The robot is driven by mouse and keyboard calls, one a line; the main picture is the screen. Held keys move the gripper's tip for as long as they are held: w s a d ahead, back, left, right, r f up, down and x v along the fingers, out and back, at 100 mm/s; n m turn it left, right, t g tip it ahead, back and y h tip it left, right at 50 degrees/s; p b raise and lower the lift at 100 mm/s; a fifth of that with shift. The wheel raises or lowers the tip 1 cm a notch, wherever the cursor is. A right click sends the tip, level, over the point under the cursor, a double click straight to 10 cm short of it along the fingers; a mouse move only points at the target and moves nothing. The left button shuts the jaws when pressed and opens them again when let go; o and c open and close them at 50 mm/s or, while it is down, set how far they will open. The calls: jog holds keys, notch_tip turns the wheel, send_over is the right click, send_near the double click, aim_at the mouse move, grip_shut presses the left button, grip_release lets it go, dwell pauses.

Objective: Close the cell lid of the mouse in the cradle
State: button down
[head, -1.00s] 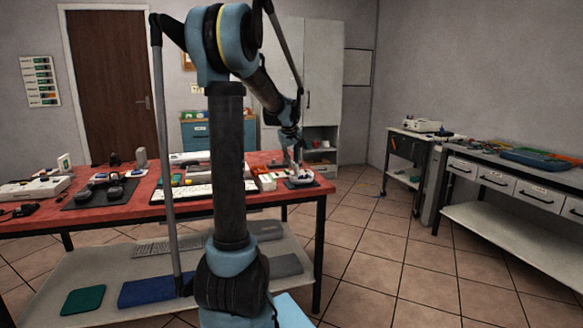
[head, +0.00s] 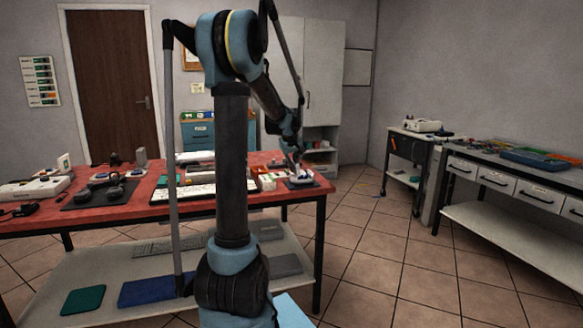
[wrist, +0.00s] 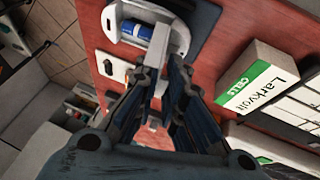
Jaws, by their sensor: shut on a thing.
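The mouse (wrist: 124,25) lies in its cradle at the top of the wrist view, pale, with a blue cell (wrist: 137,31) showing in its open compartment. In the head view the mouse and cradle (head: 302,183) are small at the table's right end. My gripper (wrist: 164,68) is shut on a light grey piece, apparently the cell lid (wrist: 181,42), which stands up beside the blue cell. Whether the lid touches the mouse cannot be told. In the head view my gripper (head: 297,168) is just above the cradle, its fingers too small to read.
A white and green cells box (wrist: 258,80) stands on the red table, right of my gripper in the wrist view. A white plate with a dark knob (wrist: 115,68) lies below the mouse. In the head view, keyboards and headphones (head: 113,193) occupy the table further left.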

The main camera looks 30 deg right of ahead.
aim_at(294, 174)
jog(key=shift+d, duration=0.1)
jog(key=shift+s+d+r+m+t+y, duration=0.1)
jog(key=shift+s+d+m+t+y, duration=0.1)
jog(key=shift+d+y, duration=0.35)
jog(key=shift+s+d+r+m+t+y, duration=0.1)
jog(key=shift+d+t+y, duration=0.15)
jog(key=shift+y, duration=0.6)
jog(key=y, duration=0.1)
jog(key=d+y, duration=0.1)
jog(key=y, duration=0.1)
jog(key=shift+s+d+f+m+t, duration=0.1)
jog(key=shift+d+f+m+t, duration=0.15)
jog(key=shift+d+m, duration=0.15)
jog(key=y, duration=0.1)
jog(key=d+t+y, duration=0.1)
jog(key=y, duration=0.1)
jog(key=f+y, duration=0.1)
jog(key=shift+s+d+f+m, duration=0.1)
jog(key=shift+s+d+m, duration=0.2)
jog(key=shift+m, duration=0.1)
jog(key=shift+d+f+m+t+y, duration=0.25)
jog(key=shift+f+t+y, duration=0.15)
jog(key=shift+y, duration=0.45)
jog(key=shift+d+f+m+t+y, duration=0.15)
jog(key=shift+f+m+t+y, duration=0.2)
jog(key=shift+y, duration=0.5)
jog(key=c, duration=1.9)
grip_release()
jog(key=shift+r, duration=0.1)
jog(key=shift+v, duration=3.95)
